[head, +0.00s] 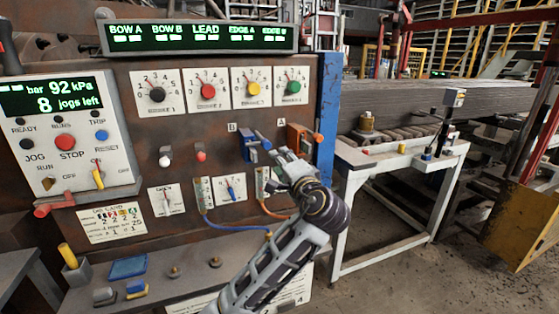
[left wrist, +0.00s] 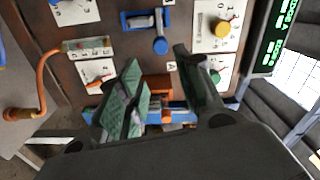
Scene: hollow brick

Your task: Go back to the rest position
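My left gripper (head: 283,158) is in front of the panel, just below the blue lever B (head: 256,142) and the orange lever A (head: 298,138). In the left wrist view its two fingers (left wrist: 163,92) stand apart. The orange lever (left wrist: 157,84) shows behind the gap between them; I cannot tell whether a finger touches it. The blue lever (left wrist: 158,30) lies beyond the fingers there. Nothing is seen held. My left arm reaches up from the bottom of the head view. My right gripper is in neither view.
The rusty panel (head: 130,135) carries several knobs, switches and a lit display (head: 200,37). A blue and an orange cable (head: 276,212) hang low near my arm. A shelf (head: 190,287) with small parts juts out below. A white table (head: 390,160) stands to the right.

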